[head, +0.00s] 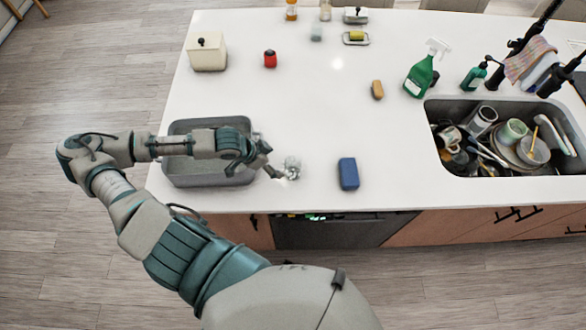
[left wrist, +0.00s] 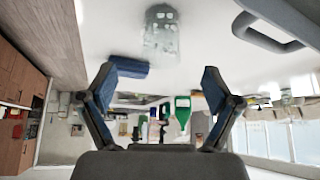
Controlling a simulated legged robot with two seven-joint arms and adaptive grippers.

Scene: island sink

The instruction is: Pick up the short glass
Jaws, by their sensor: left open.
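The short glass (head: 292,167) is a small clear tumbler standing on the white island top near its front edge. My left gripper (head: 272,162) comes in from the left, with its fingertips just left of the glass. In the left wrist view the glass (left wrist: 161,32) shows at the top centre, beyond the open fingers of the gripper (left wrist: 157,82). Nothing is between the fingers, and I cannot tell the exact gap to the glass. My right gripper is not in view.
A grey tub (head: 205,178) lies under my left forearm. A blue sponge (head: 348,174) is right of the glass. The sink (head: 437,108) full of dishes, a green spray bottle (head: 420,76) and a yellow-brown sponge (head: 377,90) are farther right. The counter behind the glass is clear.

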